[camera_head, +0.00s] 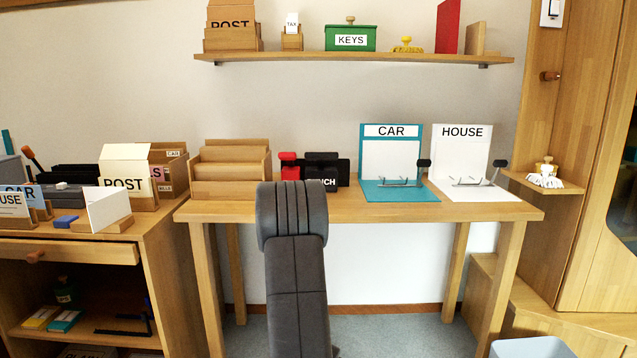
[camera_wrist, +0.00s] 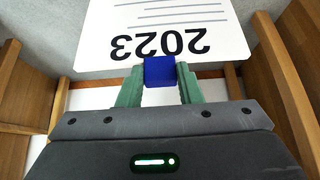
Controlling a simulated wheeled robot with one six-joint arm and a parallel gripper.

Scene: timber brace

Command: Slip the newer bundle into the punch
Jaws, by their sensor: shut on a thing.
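My gripper (camera_wrist: 159,82) is shut on a small blue block (camera_wrist: 160,72) in the wrist view. A white sheet or bundle (camera_wrist: 165,25), printed "2023" upside down with grey text lines, extends from the block. Whether the block is a clip on the bundle cannot be told. The punch (camera_head: 322,176) is a black device with a partly hidden "PUNCH" label, on the table in the head view. A red part (camera_head: 289,167) sits at its left. My arm stands in front of the table and hides the punch's lower left; my gripper and the bundle do not show there.
A wooden rack (camera_head: 231,170) stands left of the punch on the table (camera_head: 385,209). The teal CAR holder (camera_head: 400,196) and white HOUSE holder (camera_head: 475,194) stand right. A shelf (camera_head: 350,57) hangs above. The table's front strip is mostly clear. Wooden parts flank my gripper in the wrist view.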

